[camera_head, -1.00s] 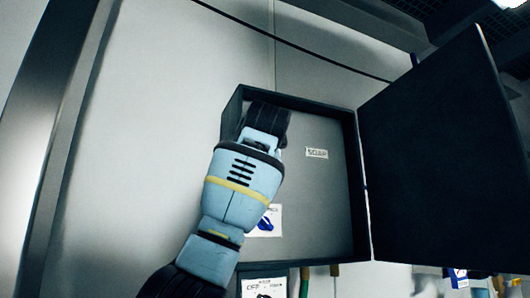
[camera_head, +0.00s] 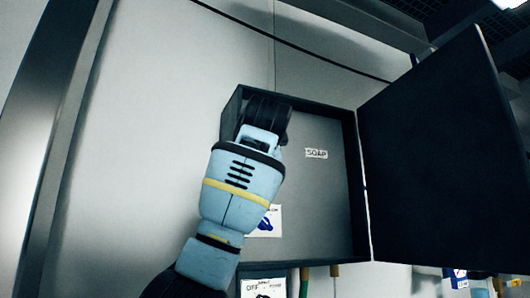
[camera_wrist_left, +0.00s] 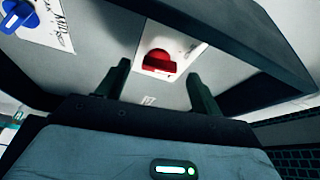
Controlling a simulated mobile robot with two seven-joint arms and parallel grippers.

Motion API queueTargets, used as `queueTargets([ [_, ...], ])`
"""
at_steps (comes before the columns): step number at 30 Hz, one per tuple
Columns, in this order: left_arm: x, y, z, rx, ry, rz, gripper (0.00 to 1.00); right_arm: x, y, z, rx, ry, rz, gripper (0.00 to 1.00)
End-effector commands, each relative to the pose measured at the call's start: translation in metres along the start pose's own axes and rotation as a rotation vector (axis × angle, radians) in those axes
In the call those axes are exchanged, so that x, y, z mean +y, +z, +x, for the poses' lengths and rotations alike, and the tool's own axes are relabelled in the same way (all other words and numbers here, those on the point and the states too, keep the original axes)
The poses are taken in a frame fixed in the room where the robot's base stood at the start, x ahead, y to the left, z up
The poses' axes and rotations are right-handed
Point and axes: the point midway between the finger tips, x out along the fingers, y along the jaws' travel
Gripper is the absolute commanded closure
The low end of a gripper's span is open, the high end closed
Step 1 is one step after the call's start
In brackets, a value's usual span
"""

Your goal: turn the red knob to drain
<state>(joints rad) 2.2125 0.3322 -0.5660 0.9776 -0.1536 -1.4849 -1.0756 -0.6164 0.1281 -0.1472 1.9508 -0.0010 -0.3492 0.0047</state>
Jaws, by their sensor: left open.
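The red knob (camera_wrist_left: 158,60) sits on a white label plate on the back panel of the box, seen in the left wrist view. My left gripper (camera_wrist_left: 160,85) is open, its two dark fingers apart on either side of the knob's line of sight. I cannot tell that they touch the knob. In the head view my left gripper (camera_head: 266,112) reaches into the upper left of the open box (camera_head: 335,200), and the arm hides the red knob there. My right gripper is in neither view.
A blue knob (camera_head: 265,224) on a white label is lower in the box; it also shows in the left wrist view (camera_wrist_left: 20,14). The box door (camera_head: 440,160) stands open to the right. Another labelled switch (camera_head: 263,288) and pipes are below the box.

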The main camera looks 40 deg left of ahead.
Motion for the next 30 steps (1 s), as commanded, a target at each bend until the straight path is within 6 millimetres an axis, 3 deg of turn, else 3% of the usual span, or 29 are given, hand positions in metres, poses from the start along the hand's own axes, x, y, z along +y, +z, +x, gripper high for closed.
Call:
queueTargets([
  [12, 0.001, -0.001, -0.052, 0.001, 0.0, 0.001, 0.34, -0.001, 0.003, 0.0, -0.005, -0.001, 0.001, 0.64],
  [23, 0.001, 0.0, -0.058, 0.0, 0.001, 0.001, 0.34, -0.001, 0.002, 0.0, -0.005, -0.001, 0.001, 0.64],
  [30, 0.003, -0.002, -0.055, -0.022, -0.013, -0.076, 0.63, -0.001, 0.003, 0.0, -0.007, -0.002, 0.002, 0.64],
])
